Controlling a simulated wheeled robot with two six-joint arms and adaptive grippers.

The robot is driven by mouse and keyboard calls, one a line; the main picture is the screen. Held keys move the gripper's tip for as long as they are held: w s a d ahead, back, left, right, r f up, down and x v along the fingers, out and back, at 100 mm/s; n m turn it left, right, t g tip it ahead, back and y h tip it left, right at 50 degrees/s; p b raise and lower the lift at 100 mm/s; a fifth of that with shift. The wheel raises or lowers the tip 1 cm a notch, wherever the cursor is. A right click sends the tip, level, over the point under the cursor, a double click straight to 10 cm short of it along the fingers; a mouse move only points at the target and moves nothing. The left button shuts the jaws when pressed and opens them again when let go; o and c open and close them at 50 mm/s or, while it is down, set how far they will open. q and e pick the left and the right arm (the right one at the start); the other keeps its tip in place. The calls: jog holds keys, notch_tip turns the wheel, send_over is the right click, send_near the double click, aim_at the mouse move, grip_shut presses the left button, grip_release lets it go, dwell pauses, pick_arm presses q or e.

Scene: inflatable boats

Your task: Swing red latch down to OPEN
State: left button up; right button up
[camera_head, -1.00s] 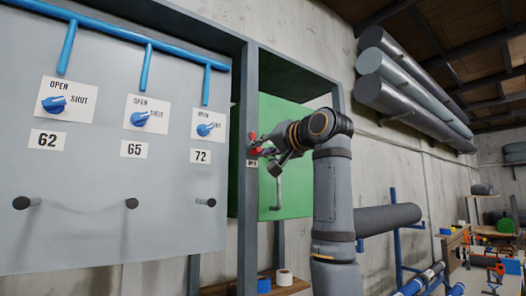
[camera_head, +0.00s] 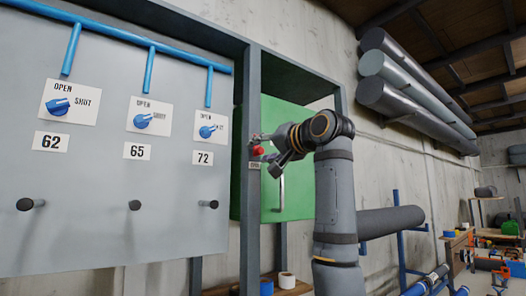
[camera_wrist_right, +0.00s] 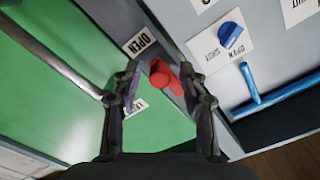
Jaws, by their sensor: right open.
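The red latch (camera_head: 258,150) is on the grey post beside the green door (camera_head: 290,120). In the right wrist view the red latch (camera_wrist_right: 163,76) shows a rounded end and a wider part partly behind a finger. My right gripper (camera_head: 266,143) is at the latch; in the right wrist view its open fingers (camera_wrist_right: 160,88) stand on either side of it. I cannot tell whether they touch it. An OPEN label (camera_wrist_right: 140,42) shows near the latch; a second label (camera_wrist_right: 136,106) is partly covered by a finger. My left gripper is not in view.
A grey panel (camera_head: 110,215) with blue knobs and pegs stands left of the post. The green door has a pale bar handle (camera_head: 282,192) below my gripper. Grey rolls (camera_head: 400,95) hang on the right wall. A low shelf (camera_head: 290,287) holds tape rolls.

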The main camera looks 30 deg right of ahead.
jog(key=shift+s+d, duration=0.1)
jog(key=shift+s, duration=0.25)
jog(key=s, duration=1.1)
jog(key=shift+s+d, duration=0.15)
jog(key=shift+d, duration=0.25)
jog(key=shift+f, duration=0.1)
